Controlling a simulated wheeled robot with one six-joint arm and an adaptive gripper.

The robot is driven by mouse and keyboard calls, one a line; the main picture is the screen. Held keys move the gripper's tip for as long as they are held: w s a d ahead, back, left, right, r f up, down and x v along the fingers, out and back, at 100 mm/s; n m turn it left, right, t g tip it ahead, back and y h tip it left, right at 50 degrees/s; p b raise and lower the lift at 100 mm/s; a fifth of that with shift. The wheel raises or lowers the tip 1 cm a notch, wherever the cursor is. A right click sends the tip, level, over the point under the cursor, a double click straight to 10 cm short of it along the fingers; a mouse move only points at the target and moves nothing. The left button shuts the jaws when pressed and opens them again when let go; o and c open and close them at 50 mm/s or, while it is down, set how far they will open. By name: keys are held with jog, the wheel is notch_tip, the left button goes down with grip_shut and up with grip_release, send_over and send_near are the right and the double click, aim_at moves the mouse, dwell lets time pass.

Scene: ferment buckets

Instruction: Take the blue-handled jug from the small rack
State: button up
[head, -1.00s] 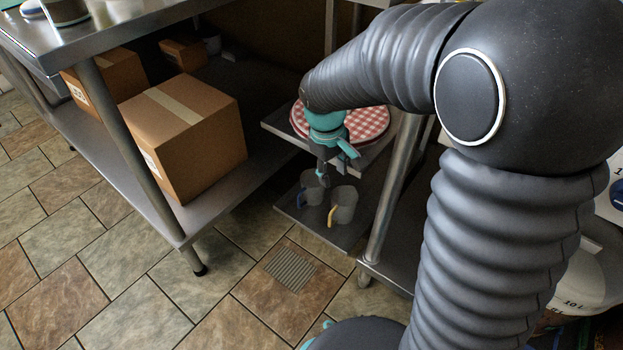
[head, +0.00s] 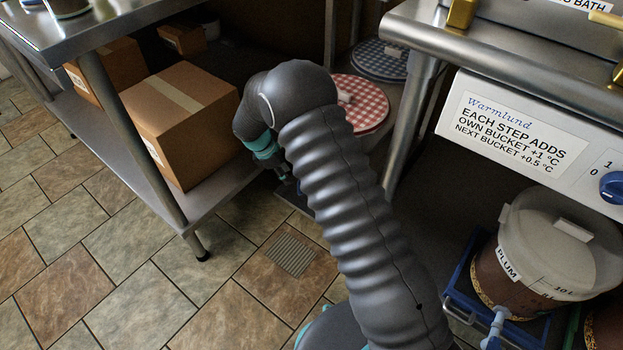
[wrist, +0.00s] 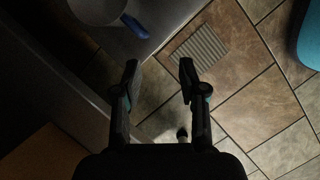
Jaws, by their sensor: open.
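The blue-handled jug (wrist: 97,9) shows in the wrist view at the top left, partly cut off by the frame's edge. Its blue handle (wrist: 135,27) points toward the picture's middle. It stands on the dark lower shelf of the small rack (wrist: 115,42). My gripper (wrist: 158,68) is open and empty, with the jug and handle ahead of its left finger, apart from both fingers. In the head view my gripper (head: 286,175) is low beside the box shelf, partly hidden by my arm. My arm hides the jugs there; only a corner of the rack's lower shelf (head: 297,197) shows.
A cardboard box (head: 183,125) sits on the steel bench's lower shelf at left. A red-checked lid (head: 360,104) and a blue one (head: 380,60) lie beyond my arm. A plum bucket (head: 535,255) stands right. A floor grate (head: 291,254) lies on open tiles.

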jog(key=w+n, duration=0.1)
jog(key=w, duration=0.1)
send_near(299, 193)
jog(key=shift+n, duration=0.3)
jog(key=x, duration=0.8)
jog(key=shift+w+d+f, duration=0.1)
jog(key=shift+w+d, duration=0.3)
jog(key=shift+d, duration=0.05)
grip_shut()
